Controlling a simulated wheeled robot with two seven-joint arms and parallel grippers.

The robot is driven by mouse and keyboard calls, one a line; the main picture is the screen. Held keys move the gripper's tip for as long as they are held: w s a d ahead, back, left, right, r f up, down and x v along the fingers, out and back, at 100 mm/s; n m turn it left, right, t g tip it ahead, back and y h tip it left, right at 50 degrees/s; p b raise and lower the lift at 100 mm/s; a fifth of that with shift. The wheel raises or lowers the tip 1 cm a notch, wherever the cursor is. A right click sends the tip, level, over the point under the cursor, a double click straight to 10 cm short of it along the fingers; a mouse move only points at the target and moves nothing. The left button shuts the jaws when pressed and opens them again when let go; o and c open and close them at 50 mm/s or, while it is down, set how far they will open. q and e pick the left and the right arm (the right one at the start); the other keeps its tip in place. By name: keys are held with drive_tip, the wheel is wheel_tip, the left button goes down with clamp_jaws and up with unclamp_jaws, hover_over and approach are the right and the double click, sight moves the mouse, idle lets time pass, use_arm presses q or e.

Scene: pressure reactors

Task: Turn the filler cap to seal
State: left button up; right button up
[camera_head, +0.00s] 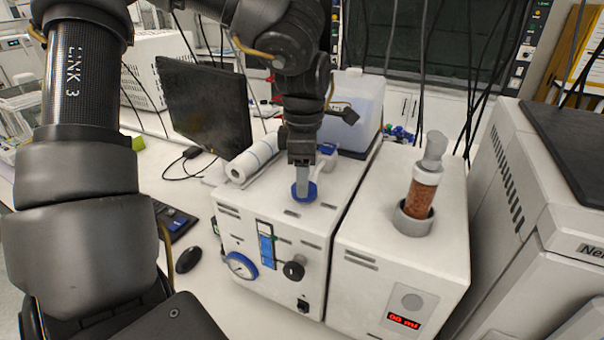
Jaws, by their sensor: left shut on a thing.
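The blue filler cap (311,193) sits on the top face of a white pressure unit (270,232), toward its front. My left gripper (302,185) comes down on it from above and is shut on it; the fingers hide the middle of the cap, and its blue rim shows around them. I cannot tell how far the cap is turned. The unit's front carries a blue-rimmed gauge (240,265), a blue level window (267,248) and a black knob (294,270). My right gripper is not in view.
A second white unit (405,285) at right holds an upright column of brown granules (420,197). A translucent container (352,105) stands behind the gripper. A white roll (252,160), monitor (207,103) and mouse (188,259) are at left. Cables hang at the back.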

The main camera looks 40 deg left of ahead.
use_arm(q)
drive_tip(key=shift+m, duration=2.2)
drive_tip(key=shift+f, duration=0.1)
drive_tip(key=o, duration=1)
wheel_tip(320, 180, up, 11)
drive_tip(key=shift+f+p, duration=0.1)
drive_tip(key=shift+p, duration=0.2)
